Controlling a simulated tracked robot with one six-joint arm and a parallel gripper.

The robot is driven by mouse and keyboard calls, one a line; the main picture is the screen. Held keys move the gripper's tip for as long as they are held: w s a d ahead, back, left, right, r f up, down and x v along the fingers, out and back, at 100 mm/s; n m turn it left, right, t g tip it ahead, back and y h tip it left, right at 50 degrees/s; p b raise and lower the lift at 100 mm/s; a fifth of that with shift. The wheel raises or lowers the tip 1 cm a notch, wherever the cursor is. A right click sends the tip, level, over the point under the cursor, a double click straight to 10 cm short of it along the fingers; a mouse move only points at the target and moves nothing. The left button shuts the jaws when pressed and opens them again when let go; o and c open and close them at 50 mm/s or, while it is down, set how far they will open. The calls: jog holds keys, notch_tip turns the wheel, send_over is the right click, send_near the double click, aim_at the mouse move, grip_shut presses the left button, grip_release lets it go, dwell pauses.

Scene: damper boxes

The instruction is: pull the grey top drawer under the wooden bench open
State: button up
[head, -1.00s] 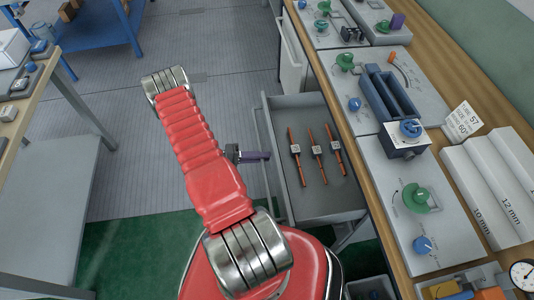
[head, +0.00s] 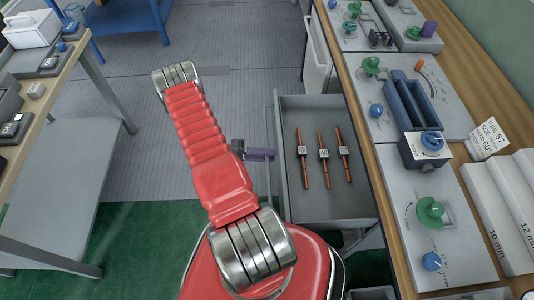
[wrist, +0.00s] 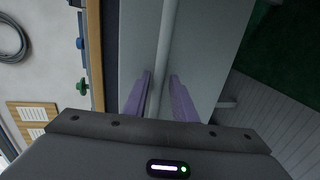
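The grey top drawer (head: 300,212) stands well out from under the wooden bench (head: 387,195) in the head view. Three orange-and-grey parts (head: 323,155) lie inside it. My gripper (head: 262,153) is at the drawer's left, outer side, at the end of my red arm. In the wrist view its two purple fingers (wrist: 160,88) lie on either side of a long pale-grey handle bar (wrist: 168,35), close against it. The finger contact is small in view, but the drawer moves along with the gripper. My arm hides part of the handle side in the head view.
The bench carries damper boxes with a green knob (head: 430,211) and a blue clamp device (head: 425,148). A table with a lower shelf (head: 62,168) stands at the left. Floor lies clear between table and drawer.

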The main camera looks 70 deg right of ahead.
jog(key=shift+o, duration=0.7)
jog(key=shift+w+r, duration=0.1)
jog(key=v, duration=1.3)
jog(key=shift+w+a, duration=0.25)
jog(key=shift+w, duration=0.05)
